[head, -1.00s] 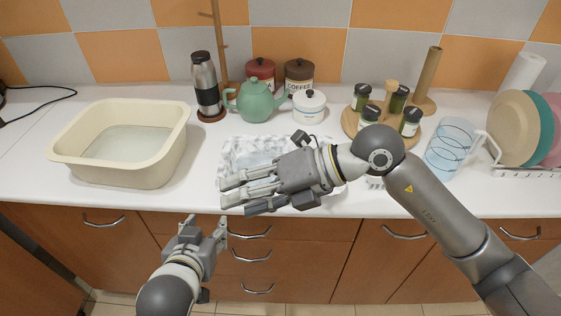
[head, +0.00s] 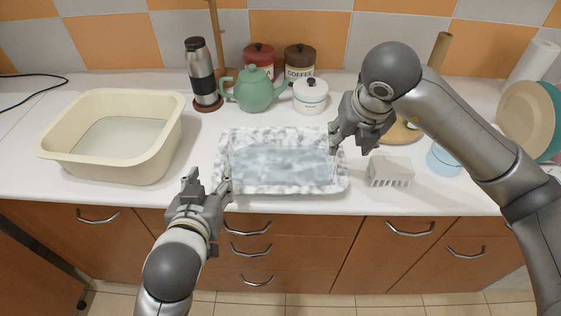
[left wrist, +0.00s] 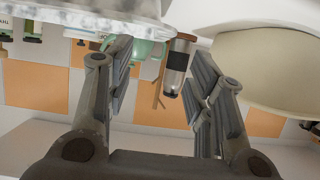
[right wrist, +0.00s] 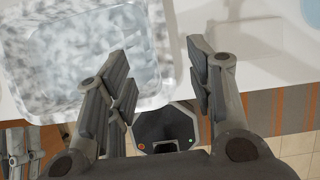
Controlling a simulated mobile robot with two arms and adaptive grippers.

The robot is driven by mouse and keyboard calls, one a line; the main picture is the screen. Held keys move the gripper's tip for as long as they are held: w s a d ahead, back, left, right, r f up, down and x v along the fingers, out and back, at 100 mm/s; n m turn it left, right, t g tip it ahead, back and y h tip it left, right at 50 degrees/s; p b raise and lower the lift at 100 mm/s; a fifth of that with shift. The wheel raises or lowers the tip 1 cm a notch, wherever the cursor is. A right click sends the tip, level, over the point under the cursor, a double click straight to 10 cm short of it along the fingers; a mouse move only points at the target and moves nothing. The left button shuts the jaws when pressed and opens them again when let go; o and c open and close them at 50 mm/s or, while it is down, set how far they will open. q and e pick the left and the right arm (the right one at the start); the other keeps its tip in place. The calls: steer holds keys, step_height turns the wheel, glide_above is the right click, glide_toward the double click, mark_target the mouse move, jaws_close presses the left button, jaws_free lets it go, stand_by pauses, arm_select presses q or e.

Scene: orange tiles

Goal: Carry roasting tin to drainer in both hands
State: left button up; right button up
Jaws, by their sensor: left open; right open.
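The roasting tin (head: 340,182) is a mottled white and grey rectangular tray lying on the counter near its front edge. My left gripper (head: 208,186) is open and empty at the tin's left front corner. In the left wrist view the tin's edge (left wrist: 85,10) shows above its fingers (left wrist: 163,80). My right gripper (head: 345,130) is open by the tin's right end. In the right wrist view one finger overlaps the tin's rim (right wrist: 163,60) and the other is outside it; contact cannot be told. The drainer (head: 554,168) shows only partly at the far right, holding plates (head: 525,120).
A cream basin (head: 110,175) stands left. Behind the tin are a flask (head: 202,75), green teapot (head: 253,92), white pot (head: 310,96) and two canisters. A white ribbed block (head: 390,171) and a blue glass (head: 441,160) stand right, between tin and drainer.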

mark_target(221, 157)
arm_select(q)
steer(key=x, duration=1.2)
steer(key=shift+w+f, duration=0.1)
steer(key=shift+w, duration=0.05)
arm_select(e)
steer(key=x, duration=1.1)
steer(key=shift+w, duration=0.15)
arm_select(q)
jaws_close()
arm_select(e)
jaws_close()
arm_select(q)
steer(key=shift+a, duration=0.1)
